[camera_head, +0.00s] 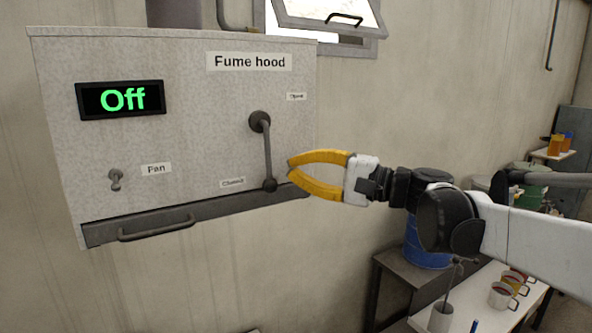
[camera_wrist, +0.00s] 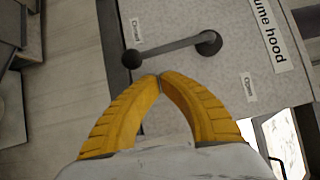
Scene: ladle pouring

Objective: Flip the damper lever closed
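The damper lever (camera_head: 266,152) is a grey rod on the right side of the fume hood's front. Its pivot is at the top and its dark knob (camera_head: 270,185) points down, beside the label that appears to read Closed (camera_head: 232,182). The label that appears to read Open (camera_head: 296,97) is up and to the right of the pivot. My gripper (camera_head: 289,169) has yellow fingers and is just right of the lever's lower part, holding nothing. In the wrist view the lever (camera_wrist: 170,48) lies beyond my fingertips (camera_wrist: 160,76), which meet with a small visible gap from the rod.
The fume hood (camera_head: 190,75) has a green Off display (camera_head: 122,99), a Fan switch (camera_head: 115,179) and a lower handle (camera_head: 157,229). A propped window (camera_head: 330,15) is above right. A blue drum (camera_head: 425,250) and a table with mugs (camera_head: 503,294) stand below my arm.

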